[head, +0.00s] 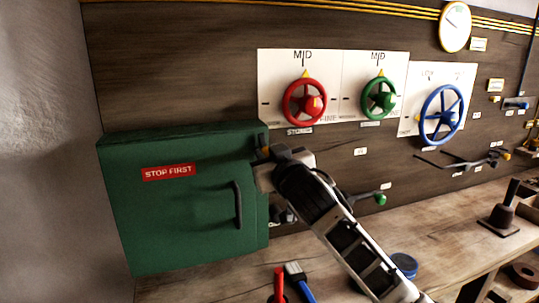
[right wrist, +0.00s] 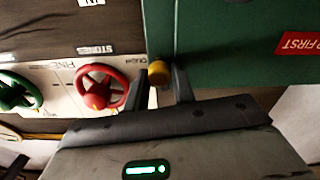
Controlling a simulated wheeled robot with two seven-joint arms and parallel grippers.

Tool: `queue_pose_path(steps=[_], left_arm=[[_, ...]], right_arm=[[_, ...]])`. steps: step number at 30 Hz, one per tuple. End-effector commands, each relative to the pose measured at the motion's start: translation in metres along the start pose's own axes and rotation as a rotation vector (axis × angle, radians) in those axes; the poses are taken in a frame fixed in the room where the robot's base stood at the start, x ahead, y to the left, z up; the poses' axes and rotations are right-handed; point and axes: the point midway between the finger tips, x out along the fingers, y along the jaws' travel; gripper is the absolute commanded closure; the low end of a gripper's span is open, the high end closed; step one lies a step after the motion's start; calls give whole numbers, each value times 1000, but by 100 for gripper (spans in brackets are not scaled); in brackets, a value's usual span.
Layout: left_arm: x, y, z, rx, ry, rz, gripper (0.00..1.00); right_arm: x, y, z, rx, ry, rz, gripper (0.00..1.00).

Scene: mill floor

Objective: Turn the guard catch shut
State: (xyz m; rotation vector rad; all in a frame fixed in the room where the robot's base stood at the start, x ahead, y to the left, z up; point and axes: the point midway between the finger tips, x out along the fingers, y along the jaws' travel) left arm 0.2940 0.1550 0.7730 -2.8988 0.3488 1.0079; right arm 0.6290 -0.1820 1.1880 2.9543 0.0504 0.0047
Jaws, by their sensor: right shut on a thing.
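The green guard (head: 205,215) with a red STOP FIRST label hangs closed-looking on the wall at the left, with a dark handle on its front. The guard catch (head: 264,151), with a yellow end, sits at the guard's upper right edge. My right gripper (head: 262,160) is shut on the catch and partly hides it. In the right wrist view the catch's yellow end (right wrist: 158,72) shows between the fingers (right wrist: 163,84), beside the green guard (right wrist: 220,45). The exact angle of the catch is hard to tell. My left gripper is not in view.
Red (head: 304,101), green (head: 379,99) and blue (head: 442,114) handwheels stand out from the wall to the right. A green-knobbed lever (head: 380,199) is near my right arm. A brush (head: 298,279) and a blue round thing (head: 404,265) lie on the wooden bench (head: 440,220).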

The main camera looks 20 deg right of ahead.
Motion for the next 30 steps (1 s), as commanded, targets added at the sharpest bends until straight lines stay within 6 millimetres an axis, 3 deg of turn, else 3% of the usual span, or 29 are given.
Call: queue_pose_path(steps=[30], left_arm=[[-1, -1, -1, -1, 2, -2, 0]], right_arm=[[0, -2, 1, -961, 0, 0, 98]])
